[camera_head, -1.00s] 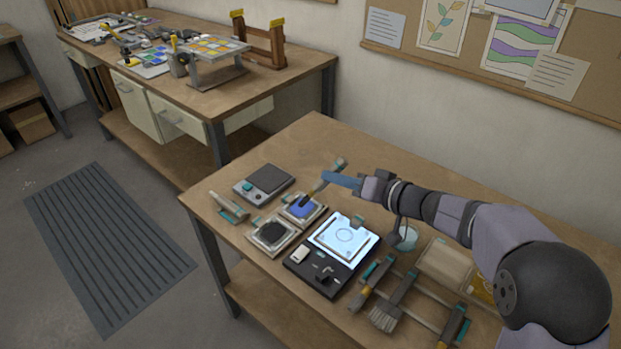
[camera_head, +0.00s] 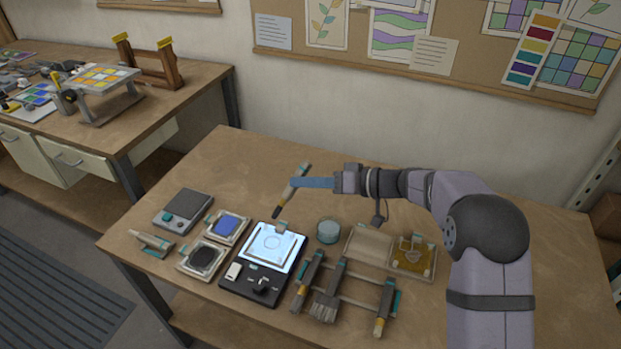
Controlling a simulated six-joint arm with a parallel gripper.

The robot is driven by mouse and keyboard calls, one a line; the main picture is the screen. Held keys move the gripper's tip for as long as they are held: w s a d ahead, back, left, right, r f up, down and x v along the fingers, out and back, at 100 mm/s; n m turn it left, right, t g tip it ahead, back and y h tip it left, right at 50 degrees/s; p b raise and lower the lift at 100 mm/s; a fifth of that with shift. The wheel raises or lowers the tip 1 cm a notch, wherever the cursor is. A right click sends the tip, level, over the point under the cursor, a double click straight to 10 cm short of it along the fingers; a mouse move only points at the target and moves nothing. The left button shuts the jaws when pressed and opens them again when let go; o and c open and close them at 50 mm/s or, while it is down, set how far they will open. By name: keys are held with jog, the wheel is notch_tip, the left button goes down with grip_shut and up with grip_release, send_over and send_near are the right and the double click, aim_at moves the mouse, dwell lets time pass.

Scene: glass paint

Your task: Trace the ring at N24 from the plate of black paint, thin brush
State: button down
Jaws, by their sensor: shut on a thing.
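My gripper (camera_head: 297,183), with blue fingers, is shut on a slim brush (camera_head: 286,199) above the table. The brush is tilted, its dark tip pointing down and left, apart from anything below. I cannot tell whether the tip carries paint. The plate of black paint (camera_head: 182,263) lies to the left of the light pad, towards the front. The lit panel (camera_head: 291,260) shows a ring (camera_head: 275,249) drawn near its middle. In this picture the brush tip is just beyond the panel's far edge. The label N24 is too small to read.
A plate of blue paint (camera_head: 228,226) lies behind the black one. A grey scale (camera_head: 184,208) stands far left. A round jar (camera_head: 328,231) stands right of the panel. A rack with several brushes (camera_head: 342,290) lies in front. The table's back is clear.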

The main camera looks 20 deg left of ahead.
jog(key=shift+g, duration=0.3)
jog(key=f, duration=0.2)
jog(key=s+f, duration=0.1)
jog(key=f, duration=0.1)
jog(key=shift+a+f, duration=0.1)
jog(key=shift+f, duration=0.2)
jog(key=shift+f+b, duration=0.1)
jog(key=shift+b, duration=0.85)
jog(key=shift+b, duration=0.8)
jog(key=shift+f+b, duration=0.4)
jog(key=shift+b, duration=1.1)
dwell(0.8)
jog(key=shift+s+a+f+b, duration=0.15)
jog(key=shift+a+b, duration=0.25)
jog(key=shift+b, duration=0.8)
jog(key=shift+s+a+r+b, duration=0.25)
jog(key=shift+a+b, duration=0.1)
jog(key=shift+b, duration=0.55)
